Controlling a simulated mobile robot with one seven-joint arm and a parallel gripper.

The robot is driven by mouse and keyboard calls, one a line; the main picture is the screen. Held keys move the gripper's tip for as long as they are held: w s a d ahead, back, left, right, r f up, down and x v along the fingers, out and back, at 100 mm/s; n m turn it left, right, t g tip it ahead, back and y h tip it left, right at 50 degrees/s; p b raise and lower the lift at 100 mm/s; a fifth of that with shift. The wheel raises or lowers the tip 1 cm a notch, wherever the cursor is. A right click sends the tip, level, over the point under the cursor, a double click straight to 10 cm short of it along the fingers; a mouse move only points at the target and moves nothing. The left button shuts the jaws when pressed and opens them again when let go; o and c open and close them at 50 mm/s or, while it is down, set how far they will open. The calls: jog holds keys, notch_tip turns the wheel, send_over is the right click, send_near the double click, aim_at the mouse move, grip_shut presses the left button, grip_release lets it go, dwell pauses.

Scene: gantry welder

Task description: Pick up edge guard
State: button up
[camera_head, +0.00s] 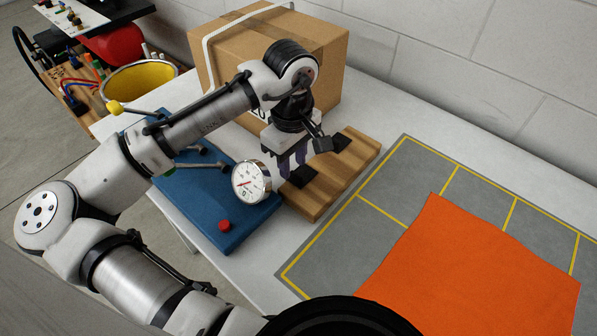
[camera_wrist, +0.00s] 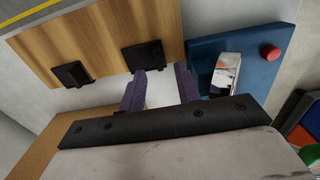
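Two small black pieces lie on a wooden board (camera_head: 322,191); I take them to be edge guards, but cannot tell which the task means. One black piece (camera_head: 298,177) is at the board's near end, close below my gripper (camera_head: 292,164). The other black piece (camera_head: 341,142) is farther back. In the wrist view, the near piece (camera_wrist: 143,56) is beside the tip of the left purple finger, and the far piece (camera_wrist: 71,74) is to its left. My gripper (camera_wrist: 160,84) is open, with nothing between its fingers. Contact with the near piece cannot be told.
A blue board (camera_head: 210,195) with a round gauge (camera_head: 251,181), metal tools and a red button (camera_head: 224,226) lies left. A cardboard box (camera_head: 325,70) stands behind. A grey mat (camera_head: 380,215) with yellow lines and an orange cloth (camera_head: 475,275) lie right. A yellow-lined bucket (camera_head: 140,80) is at left.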

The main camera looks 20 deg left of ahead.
jog(key=shift+f, duration=1.4)
grip_shut()
jog(key=shift+r, duration=0.1)
